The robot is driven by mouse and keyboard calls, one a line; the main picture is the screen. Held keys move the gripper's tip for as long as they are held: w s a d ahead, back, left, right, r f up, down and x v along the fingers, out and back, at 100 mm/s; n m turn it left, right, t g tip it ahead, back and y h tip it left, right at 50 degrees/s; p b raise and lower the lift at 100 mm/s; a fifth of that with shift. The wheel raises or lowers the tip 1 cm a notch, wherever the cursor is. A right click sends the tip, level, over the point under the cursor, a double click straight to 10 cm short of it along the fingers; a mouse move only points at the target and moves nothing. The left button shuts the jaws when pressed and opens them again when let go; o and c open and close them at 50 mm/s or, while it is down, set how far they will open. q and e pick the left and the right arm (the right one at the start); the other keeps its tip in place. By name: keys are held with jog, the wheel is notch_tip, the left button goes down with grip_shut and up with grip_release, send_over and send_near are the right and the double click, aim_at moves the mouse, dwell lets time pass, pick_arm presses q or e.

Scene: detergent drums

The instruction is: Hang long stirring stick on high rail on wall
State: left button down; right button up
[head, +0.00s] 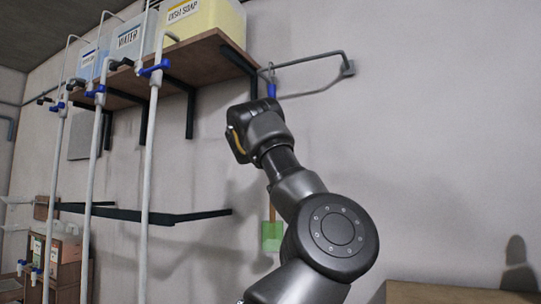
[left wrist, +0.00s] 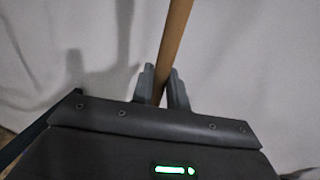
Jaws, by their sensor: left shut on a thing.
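The long stirring stick (left wrist: 176,32) has a wooden shaft. In the head view it hangs upright, with a blue upper end (head: 271,91) and a green paddle (head: 271,238) at the bottom. My left gripper (left wrist: 162,82) is shut on its wooden shaft; in the head view my wrist and arm hide the middle of the stick. The high rail (head: 312,57) is a grey bar on the wall. A thin hook or loop above the blue end is at the rail's left part; I cannot tell whether it is over the bar. My right gripper is not in view.
A wooden shelf (head: 172,62) on dark brackets, carrying a yellow dish soap container (head: 207,17) and a water container (head: 128,38), is close left of the rail. Several white vertical pipes (head: 151,185) with blue valves stand at left. The wall right of the rail is clear.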

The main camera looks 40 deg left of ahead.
pick_arm(q)
jog(key=shift+f, duration=0.1)
dwell(0.3)
jog(key=c, duration=1.3)
grip_release()
jog(key=b+v, duration=0.5)
jog(key=v, duration=0.6)
jog(key=shift+a, duration=0.2)
